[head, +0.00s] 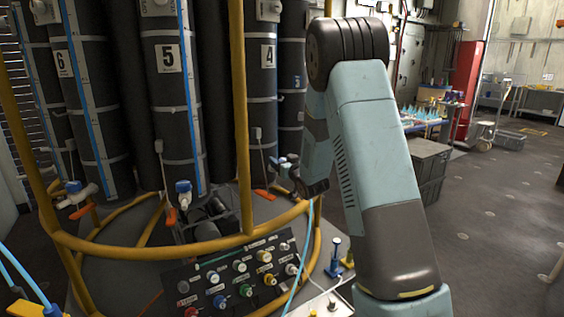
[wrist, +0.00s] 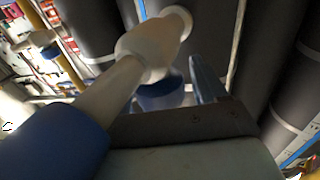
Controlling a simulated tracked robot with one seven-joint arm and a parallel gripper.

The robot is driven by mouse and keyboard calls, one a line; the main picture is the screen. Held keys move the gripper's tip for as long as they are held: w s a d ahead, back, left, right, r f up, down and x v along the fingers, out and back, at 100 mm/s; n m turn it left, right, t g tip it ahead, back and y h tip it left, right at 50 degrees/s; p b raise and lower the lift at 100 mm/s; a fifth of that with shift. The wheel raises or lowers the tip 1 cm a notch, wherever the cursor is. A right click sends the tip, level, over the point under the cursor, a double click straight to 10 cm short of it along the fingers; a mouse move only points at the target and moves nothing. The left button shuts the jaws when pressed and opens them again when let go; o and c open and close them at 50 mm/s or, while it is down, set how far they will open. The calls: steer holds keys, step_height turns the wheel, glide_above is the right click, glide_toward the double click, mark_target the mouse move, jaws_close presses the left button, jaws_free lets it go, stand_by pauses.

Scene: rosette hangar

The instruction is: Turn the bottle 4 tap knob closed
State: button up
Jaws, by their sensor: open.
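Bottle 4 (head: 262,105) is a tall dark cylinder with a white "4" label, behind the yellow rail in the head view. Its tap area is low on the bottle and partly hidden by my arm. An orange lever (head: 264,194) shows below it. My gripper (head: 288,170) is close to this tap area and small in the head view. In the wrist view, a white tap body (wrist: 152,48) crosses in front of the camera, with a blue knob (wrist: 162,92) under it. One gripper finger stands just right of this knob; the other is hidden. My gripper is open; contact cannot be told.
Bottle 5 (head: 175,100) and bottle 6 (head: 85,115) stand to the left with similar taps. The yellow rail (head: 150,248) rings the bottles. A panel of coloured knobs (head: 240,275) sits below. A large blue part (wrist: 50,145) is close at the wrist view's lower left.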

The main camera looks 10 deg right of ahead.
steer(key=shift+w+a, duration=0.1)
steer(key=shift+w, duration=0.2)
steer(key=c, duration=1)
